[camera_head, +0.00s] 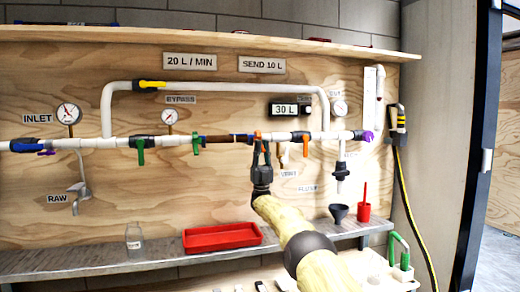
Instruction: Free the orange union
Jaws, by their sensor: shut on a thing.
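The orange union (257,135) is a small orange collar on the white horizontal pipe. It sits at the right end of a brown pipe section (228,139). My gripper (261,146) comes up from below, with its dark fingers closed around the union. The fingers hide part of the union, so I cannot tell whether it is loosened. A green union (196,145) sits at the left end of the brown section. An orange-handled valve (301,139) is on the pipe just right of my gripper.
Above runs the bypass pipe (230,86) with a yellow-handled valve (148,85). Below is a metal shelf (160,258) with a red tray (222,236), a clear bottle (134,236), a dark funnel (338,213) and a red cup (364,211). A green-handled valve (140,146) is left.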

